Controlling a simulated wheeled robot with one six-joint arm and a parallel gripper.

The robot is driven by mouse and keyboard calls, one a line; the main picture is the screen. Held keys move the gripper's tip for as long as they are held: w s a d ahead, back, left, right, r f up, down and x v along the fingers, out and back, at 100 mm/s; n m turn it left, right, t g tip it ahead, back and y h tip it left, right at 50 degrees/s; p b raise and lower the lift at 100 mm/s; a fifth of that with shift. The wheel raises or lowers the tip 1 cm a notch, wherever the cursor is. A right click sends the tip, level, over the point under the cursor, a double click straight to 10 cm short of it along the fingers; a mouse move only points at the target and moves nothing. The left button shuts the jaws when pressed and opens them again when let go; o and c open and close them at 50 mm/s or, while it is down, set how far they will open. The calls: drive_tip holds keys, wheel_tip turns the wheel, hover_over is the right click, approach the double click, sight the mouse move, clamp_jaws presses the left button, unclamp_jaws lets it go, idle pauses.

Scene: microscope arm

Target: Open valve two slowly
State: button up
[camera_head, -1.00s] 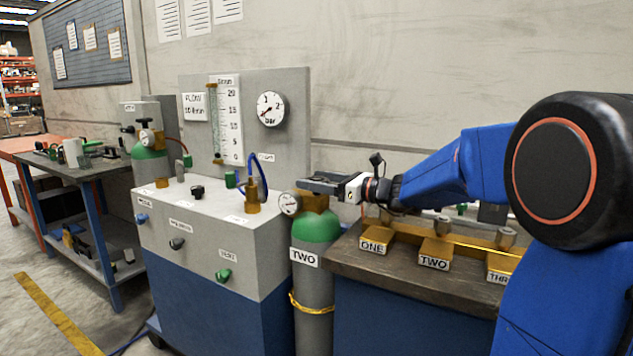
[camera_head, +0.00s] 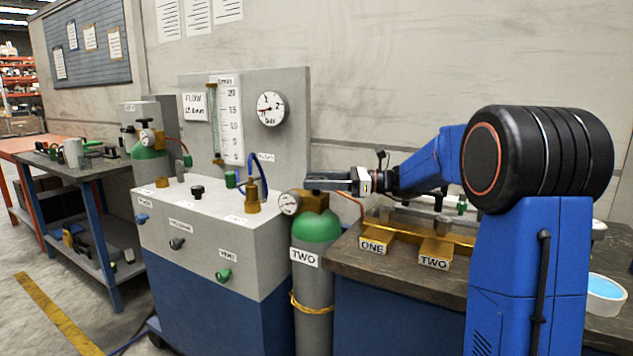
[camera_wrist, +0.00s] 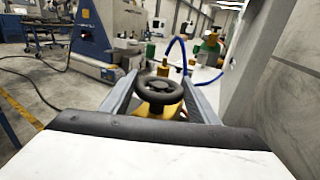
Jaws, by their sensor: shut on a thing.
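Cylinder TWO (camera_head: 312,282) is grey with a green shoulder and stands between the cabinet and the workbench. Its brass valve (camera_head: 314,201) carries a small round gauge (camera_head: 289,203) on the left. My gripper (camera_head: 328,183) reaches in from the right, level with the top of this valve. In the wrist view the black valve handwheel (camera_wrist: 159,88) sits between the two grey fingers, with yellow brass below it. My gripper is shut on the handwheel. In the head view the fingers hide the wheel.
The cabinet (camera_head: 219,239) with knobs, a flow tube and a panel gauge (camera_head: 271,108) stands at left. A blue hose (camera_head: 263,178) loops near the cylinder. The workbench (camera_head: 400,266) at right bears brass blocks labelled ONE (camera_head: 376,243) and TWO (camera_head: 434,255).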

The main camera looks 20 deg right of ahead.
drive_tip(key=shift+g, duration=0.3)
drive_tip(key=o, duration=1.1)
drive_tip(key=v, duration=1.7)
drive_tip(key=shift+d+f, duration=0.1)
drive_tip(key=shift+d, duration=0.15)
